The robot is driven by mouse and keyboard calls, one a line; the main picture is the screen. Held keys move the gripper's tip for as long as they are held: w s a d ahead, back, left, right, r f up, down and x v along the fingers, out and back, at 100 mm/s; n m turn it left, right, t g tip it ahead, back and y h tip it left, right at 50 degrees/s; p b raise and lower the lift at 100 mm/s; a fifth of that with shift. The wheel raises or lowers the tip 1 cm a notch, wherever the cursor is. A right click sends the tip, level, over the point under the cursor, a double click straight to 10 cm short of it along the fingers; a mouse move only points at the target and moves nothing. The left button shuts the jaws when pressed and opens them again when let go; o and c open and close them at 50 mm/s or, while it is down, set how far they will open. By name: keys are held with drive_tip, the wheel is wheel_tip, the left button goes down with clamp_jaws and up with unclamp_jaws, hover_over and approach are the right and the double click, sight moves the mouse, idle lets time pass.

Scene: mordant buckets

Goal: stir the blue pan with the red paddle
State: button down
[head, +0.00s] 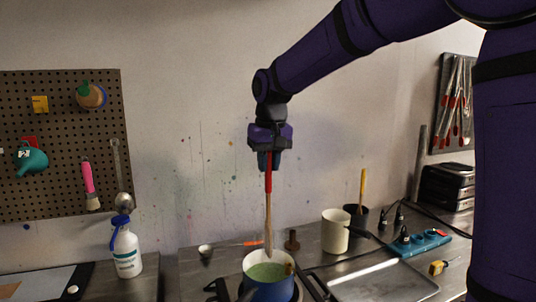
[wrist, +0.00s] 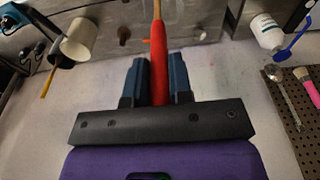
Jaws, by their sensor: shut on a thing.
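My gripper (head: 269,158) is shut on the red handle of the paddle (head: 268,205), which hangs nearly upright with its pale wooden end down. In the wrist view the red handle (wrist: 159,75) stands between the two blue fingers of my gripper (wrist: 157,68). The blue pan (head: 268,291) stands below at the bottom of the head view, holding green liquid. The paddle's lower tip overlaps the pan's back rim in the picture; I cannot tell whether it touches the liquid. The pan is out of sight in the wrist view.
A white mug (head: 335,232), a dark cup (head: 356,215) with a yellow-handled tool and a blue power strip (head: 420,242) stand to the right. A white bottle (head: 125,250) stands left.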

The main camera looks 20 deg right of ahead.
drive_tip(key=shift+f, duration=5.3)
drive_tip(key=shift+d, duration=0.15)
